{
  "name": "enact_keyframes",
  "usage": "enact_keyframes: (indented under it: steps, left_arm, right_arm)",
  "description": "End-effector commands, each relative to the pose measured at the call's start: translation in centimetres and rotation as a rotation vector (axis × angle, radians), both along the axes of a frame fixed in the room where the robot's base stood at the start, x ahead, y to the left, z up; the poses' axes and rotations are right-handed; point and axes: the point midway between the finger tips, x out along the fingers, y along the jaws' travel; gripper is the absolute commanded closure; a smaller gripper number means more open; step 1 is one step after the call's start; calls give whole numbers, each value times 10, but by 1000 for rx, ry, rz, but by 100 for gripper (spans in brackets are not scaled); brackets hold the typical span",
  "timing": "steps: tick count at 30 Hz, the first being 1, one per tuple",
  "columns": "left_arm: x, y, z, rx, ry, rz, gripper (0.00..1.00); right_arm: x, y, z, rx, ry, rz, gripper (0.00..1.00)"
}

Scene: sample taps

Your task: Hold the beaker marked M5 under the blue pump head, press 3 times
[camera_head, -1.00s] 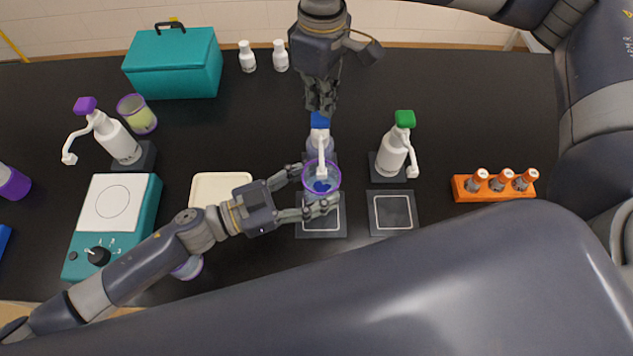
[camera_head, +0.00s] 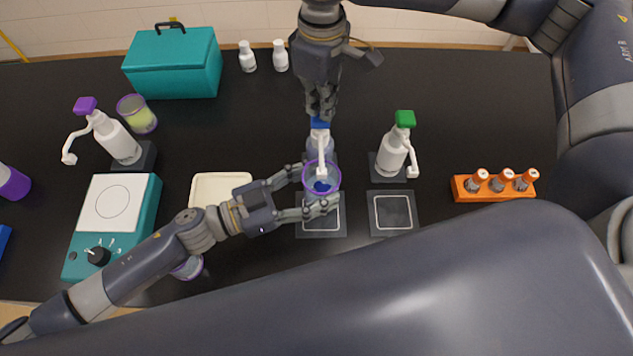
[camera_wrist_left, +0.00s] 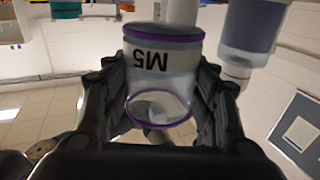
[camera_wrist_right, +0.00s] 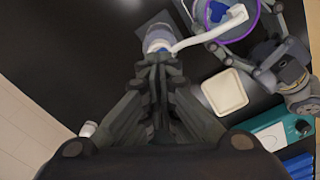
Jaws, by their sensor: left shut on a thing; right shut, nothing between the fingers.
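The beaker marked M5 (camera_wrist_left: 160,75) is clear with purple rims, and its label reads upside down in the left wrist view. My left gripper (camera_head: 318,191) is shut on the beaker (camera_head: 331,181) and holds it under the spout of the blue-headed pump bottle. Blue liquid shows inside it. The blue pump head (camera_head: 320,122) has a white spout reaching over the beaker's mouth. My right gripper (camera_head: 321,108) is shut and empty, its tips at the blue head; whether they touch it I cannot tell. In the right wrist view its fingers (camera_wrist_right: 160,65) partly hide the blue head.
A green-headed pump bottle (camera_head: 392,152) stands to the right, a purple-headed one (camera_head: 115,135) to the left. Dark square pads (camera_head: 391,226) lie in front. A cream tray (camera_head: 196,195), a teal hotplate (camera_head: 148,208) and an orange vial rack (camera_head: 490,196) stand around.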

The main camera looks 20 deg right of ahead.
Motion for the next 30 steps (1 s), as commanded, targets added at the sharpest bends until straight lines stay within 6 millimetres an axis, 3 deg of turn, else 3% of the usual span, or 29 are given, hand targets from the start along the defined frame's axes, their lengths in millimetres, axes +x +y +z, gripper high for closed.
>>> enact_keyframes:
  steps: [16, 30]
  left_arm:
    - [0, 0, 0, -1, 0, 0, 74]
    - [0, 0, 0, -1, 0, 0, 74]
  right_arm:
    - [0, 0, -16, 1, 1, 0, 100]
    - [0, 0, -9, -1, 2, 0, 100]
